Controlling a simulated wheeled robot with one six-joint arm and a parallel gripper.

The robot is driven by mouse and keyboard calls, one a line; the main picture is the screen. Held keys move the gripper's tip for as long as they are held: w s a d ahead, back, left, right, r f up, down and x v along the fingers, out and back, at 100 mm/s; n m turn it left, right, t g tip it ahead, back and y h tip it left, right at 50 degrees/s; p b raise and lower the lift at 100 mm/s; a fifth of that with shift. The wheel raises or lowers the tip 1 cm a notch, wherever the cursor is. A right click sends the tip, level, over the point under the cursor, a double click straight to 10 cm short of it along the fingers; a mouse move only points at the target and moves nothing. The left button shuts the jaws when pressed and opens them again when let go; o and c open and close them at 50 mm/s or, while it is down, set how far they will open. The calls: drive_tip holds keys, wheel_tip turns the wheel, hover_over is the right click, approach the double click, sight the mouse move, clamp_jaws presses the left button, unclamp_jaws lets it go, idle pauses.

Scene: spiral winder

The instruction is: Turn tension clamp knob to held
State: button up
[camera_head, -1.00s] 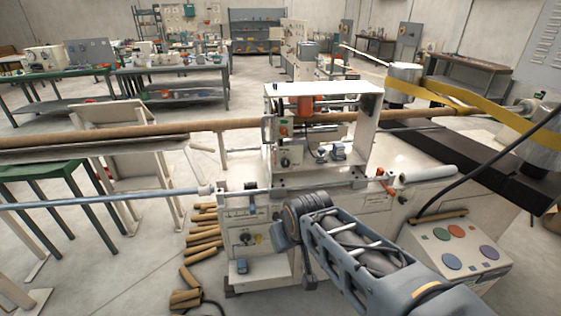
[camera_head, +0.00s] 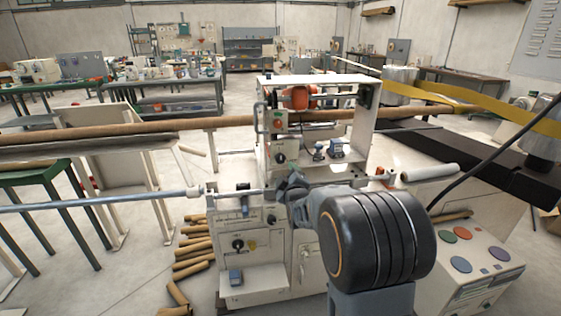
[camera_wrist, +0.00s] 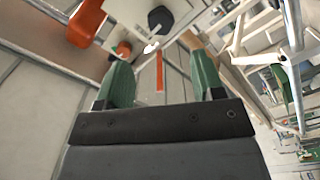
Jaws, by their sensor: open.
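The winder (camera_head: 355,140) stands ahead. Its upper box has a black knob (camera_head: 280,158) with a small red button above it. The lower cabinet front has another black knob (camera_head: 238,244). I cannot tell which of these is the tension clamp knob, or its setting. In the wrist view my gripper (camera_wrist: 160,75) is open, with green fingers and nothing between them. Beyond the fingertips are a black round part (camera_wrist: 160,18) and a small orange part (camera_wrist: 123,48), apart from the fingers. In the head view my arm hides the gripper.
A long brown tube (camera_head: 150,130) runs across the back of the winder. A blue-grey rod (camera_head: 90,202) extends left. A control panel with coloured buttons (camera_head: 461,265) is at right. A black cable hangs at right. Cardboard tubes (camera_head: 190,255) lie on the floor.

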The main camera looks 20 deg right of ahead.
sight(281, 160)
drive_tip(key=w, duration=0.3)
drive_tip(key=w+d+p, duration=0.1)
drive_tip(key=w, duration=0.3)
drive_tip(key=w+d, duration=0.1)
drive_tip(key=w, duration=0.3)
drive_tip(key=shift+w+d+p, duration=0.1)
drive_tip(key=shift+p, duration=0.25)
drive_tip(key=shift+c, duration=0.3)
drive_tip(key=c, duration=0.9)
drive_tip(key=shift+o, duration=0.2)
